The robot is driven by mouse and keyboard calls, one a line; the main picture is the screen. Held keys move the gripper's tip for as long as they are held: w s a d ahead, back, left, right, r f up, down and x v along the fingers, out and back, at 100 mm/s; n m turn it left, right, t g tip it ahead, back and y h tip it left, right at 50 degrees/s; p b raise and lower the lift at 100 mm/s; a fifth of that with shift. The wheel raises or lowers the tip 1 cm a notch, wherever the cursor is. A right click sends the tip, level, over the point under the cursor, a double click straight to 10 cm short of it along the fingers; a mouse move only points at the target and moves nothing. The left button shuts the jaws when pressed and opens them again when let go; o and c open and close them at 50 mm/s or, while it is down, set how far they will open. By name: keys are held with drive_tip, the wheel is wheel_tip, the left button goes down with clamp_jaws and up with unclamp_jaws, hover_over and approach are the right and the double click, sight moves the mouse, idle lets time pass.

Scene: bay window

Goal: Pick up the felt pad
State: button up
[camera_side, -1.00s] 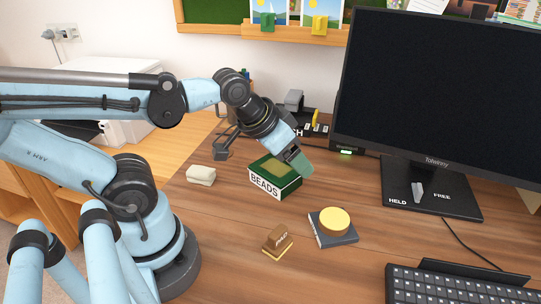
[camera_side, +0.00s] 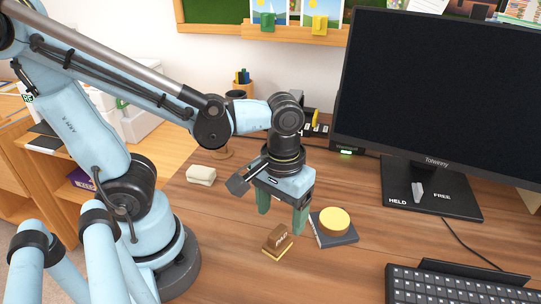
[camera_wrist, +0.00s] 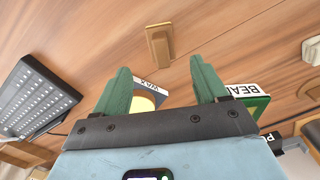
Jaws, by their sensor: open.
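The felt pad (camera_side: 277,241) is a small brown block marked PAD on a paler base, lying on the wooden desk. In the wrist view the pad (camera_wrist: 159,44) lies at the top centre, just beyond the fingertips. My gripper (camera_side: 281,216) points down above the desk with its two green fingers spread and nothing between them. In the side view it is above and slightly behind the pad, apart from it. In the wrist view my gripper (camera_wrist: 160,66) has its fingertips on either side of the pad's line.
A yellow round item (camera_side: 335,220) sits on a dark slab (camera_side: 338,240) right of the pad. The BEADS box (camera_wrist: 255,98) is mostly hidden behind my gripper in the side view. A whitish block (camera_side: 201,175), a keyboard (camera_side: 450,285) and a monitor (camera_side: 440,95) stand around.

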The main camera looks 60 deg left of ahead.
sight(279, 230)
drive_tip(key=shift+s+a+f, duration=0.1)
drive_tip(key=shift+f, duration=3.65)
drive_tip(key=c, duration=1.2)
drive_tip(key=shift+r, duration=0.15)
drive_tip(key=shift+r, duration=0.75)
drive_tip(key=r, duration=0.3)
drive_tip(key=shift+s+d, duration=0.35)
drive_tip(key=s+d+r, duration=0.4)
drive_tip(key=s, duration=0.1)
drive_tip(key=s+d+r, duration=0.2)
drive_tip(key=s+d, duration=0.1)
drive_tip(key=shift+r, duration=0.1)
